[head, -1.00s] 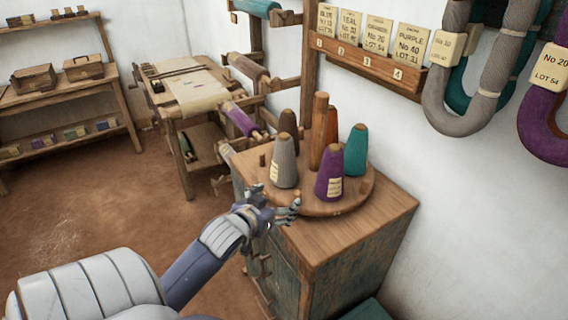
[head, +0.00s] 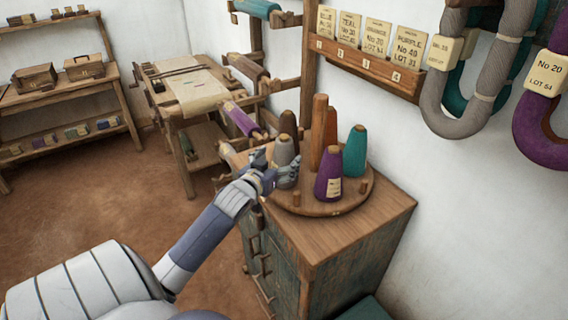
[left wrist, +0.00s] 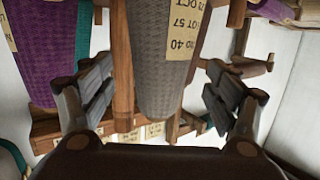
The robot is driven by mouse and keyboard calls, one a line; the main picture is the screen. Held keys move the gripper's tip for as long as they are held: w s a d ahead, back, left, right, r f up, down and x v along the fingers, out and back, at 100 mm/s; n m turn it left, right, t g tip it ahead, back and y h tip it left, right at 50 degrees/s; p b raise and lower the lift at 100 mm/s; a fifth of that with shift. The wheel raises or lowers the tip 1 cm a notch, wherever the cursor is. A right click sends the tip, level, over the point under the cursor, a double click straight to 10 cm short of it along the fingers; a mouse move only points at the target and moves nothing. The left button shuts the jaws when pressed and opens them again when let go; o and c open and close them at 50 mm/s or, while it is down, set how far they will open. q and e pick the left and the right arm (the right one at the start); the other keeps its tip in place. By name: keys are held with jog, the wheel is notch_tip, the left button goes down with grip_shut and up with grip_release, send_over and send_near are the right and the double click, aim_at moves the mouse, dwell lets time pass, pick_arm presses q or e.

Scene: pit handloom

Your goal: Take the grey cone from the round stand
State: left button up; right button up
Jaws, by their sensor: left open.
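The grey cone (head: 284,150) stands upright on the round stand (head: 318,208), at the stand's left side in the head view. My left gripper (head: 276,172) is open, with its fingers at the cone's lower part, partly covering it. In the left wrist view the grey cone (left wrist: 162,60), with a paper label, lies between the two spread finger pads of the left gripper (left wrist: 158,98). The picture there looks upside down. I cannot see clear contact between the pads and the cone. My right gripper is not in view.
A purple cone (head: 328,174), a teal cone (head: 355,152), a brown cone (head: 288,122) and a wooden post (head: 318,132) share the stand. The purple cone also shows beside the grey one in the left wrist view (left wrist: 38,50). The stand tops a wooden cabinet (head: 345,235) by the wall.

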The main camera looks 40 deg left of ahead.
pick_arm(q)
jog(key=shift+p+x, duration=0.5)
jog(key=shift+x, duration=1.6)
jog(key=shift+f, duration=0.1)
jog(key=shift+c, duration=0.2)
jog(key=c, duration=1.3)
